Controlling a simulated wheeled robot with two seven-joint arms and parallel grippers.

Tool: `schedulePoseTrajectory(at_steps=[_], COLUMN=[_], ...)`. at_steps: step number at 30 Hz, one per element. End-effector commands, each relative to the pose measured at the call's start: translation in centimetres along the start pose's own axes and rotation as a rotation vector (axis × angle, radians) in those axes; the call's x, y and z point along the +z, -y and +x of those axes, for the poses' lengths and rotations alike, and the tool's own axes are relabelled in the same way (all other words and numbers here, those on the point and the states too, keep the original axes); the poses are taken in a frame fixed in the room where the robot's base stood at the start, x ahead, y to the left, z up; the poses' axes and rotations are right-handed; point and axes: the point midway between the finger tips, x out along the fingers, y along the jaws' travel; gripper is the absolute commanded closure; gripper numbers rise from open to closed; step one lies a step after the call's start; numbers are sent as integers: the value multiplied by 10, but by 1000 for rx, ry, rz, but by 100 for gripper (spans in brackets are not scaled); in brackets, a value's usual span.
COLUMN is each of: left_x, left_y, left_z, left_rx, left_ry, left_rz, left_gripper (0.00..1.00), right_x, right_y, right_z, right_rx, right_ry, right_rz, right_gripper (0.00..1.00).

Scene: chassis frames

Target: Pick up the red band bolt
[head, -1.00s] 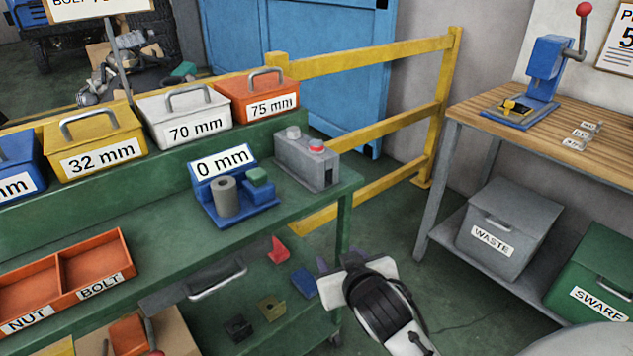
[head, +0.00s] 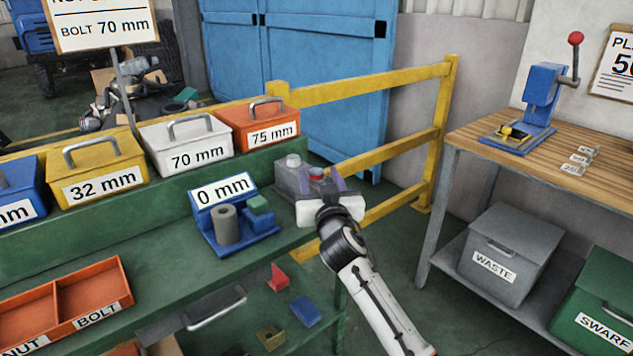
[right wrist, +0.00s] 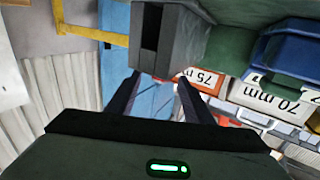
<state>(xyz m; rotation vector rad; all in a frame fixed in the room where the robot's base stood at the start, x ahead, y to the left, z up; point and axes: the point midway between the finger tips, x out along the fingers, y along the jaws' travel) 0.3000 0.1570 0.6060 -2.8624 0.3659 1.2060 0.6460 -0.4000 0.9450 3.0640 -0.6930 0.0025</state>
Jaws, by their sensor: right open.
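The red band bolt (head: 316,173) shows as a small red-ringed top on the grey block (head: 288,178) at the right end of the green bench. A plain grey top (head: 293,160) stands beside it on the same block. My right gripper (head: 321,181) is open, its two fingers apart around the line of sight to the bolt, at the block's near right end. I cannot tell whether it touches. My left gripper is out of view.
A blue 0 mm fixture (head: 262,236) stands left of the block. Lidded bins, including 70 mm (head: 187,150) and 75 mm (head: 260,127), line the raised shelf. A yellow rail (head: 390,150) runs behind. An orange nut and bolt tray (head: 65,300) is at lower left.

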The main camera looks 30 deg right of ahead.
Motion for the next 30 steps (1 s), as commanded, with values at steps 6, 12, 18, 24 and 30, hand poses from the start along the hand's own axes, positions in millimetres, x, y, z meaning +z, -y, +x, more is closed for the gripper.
schedulePoseTrajectory(at_steps=[6, 12, 18, 24, 30], left_x=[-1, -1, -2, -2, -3], left_y=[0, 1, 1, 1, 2], left_z=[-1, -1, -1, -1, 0], left_rx=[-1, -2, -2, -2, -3], left_ry=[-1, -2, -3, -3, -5], left_rz=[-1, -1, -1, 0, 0], left_gripper=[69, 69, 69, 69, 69], right_x=[0, 1, 1, 1, -1], right_y=[2, 3, 2, 2, 3], right_z=[28, 32, 32, 31, 32], right_rx=[0, 0, 0, 0, -1], right_ry=[0, 1, 1, 2, -1], right_rz=[-2, -1, 0, 0, 0], right_gripper=[53, 53, 72, 100, 100])
